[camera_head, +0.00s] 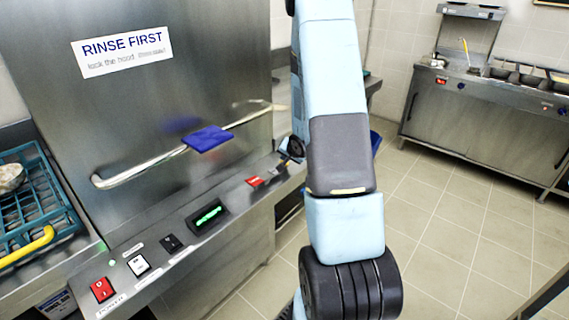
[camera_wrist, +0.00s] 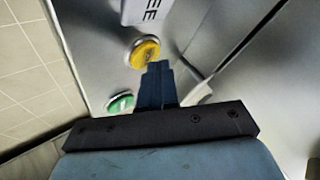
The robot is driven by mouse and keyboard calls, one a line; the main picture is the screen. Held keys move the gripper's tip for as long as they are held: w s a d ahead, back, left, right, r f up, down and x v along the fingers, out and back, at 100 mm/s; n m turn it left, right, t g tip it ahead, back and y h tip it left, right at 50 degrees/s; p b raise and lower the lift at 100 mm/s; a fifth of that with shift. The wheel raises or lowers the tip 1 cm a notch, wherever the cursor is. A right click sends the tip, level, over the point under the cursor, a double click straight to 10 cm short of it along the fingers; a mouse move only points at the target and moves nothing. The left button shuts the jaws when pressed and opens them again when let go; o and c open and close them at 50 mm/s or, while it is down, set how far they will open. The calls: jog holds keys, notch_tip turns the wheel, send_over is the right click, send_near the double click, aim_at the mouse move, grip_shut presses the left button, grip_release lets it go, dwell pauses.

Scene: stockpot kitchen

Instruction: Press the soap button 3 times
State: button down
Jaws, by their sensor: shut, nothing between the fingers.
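In the wrist view a round yellow button (camera_wrist: 143,50) sits on the steel panel, just beyond my fingertips. A round green button (camera_wrist: 120,104) is to its lower left. No readable label marks either as the soap button, so I cannot tell which one it is. My gripper (camera_wrist: 157,66) is shut and empty. Its tips overlap the lower right edge of the yellow button in the picture; I cannot tell whether they touch it. In the head view my arm stands in front of the panel's right end, and neither button can be made out.
A blue rack (camera_head: 62,205) stands left. Tiled floor is free at right.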

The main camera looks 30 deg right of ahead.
jog(key=shift+f, duration=0.4)
dwell(0.5)
jog(key=shift+r, duration=0.9)
jog(key=shift+r, duration=0.1)
jog(key=shift+r, duration=2.4)
jog(key=shift+d, duration=0.25)
dwell(1.0)
jog(key=shift+r, duration=0.2)
jog(key=shift+a+r, duration=0.15)
jog(key=shift+r, duration=0.65)
jog(key=shift+a+r, duration=0.1)
jog(key=shift+r, duration=0.7)
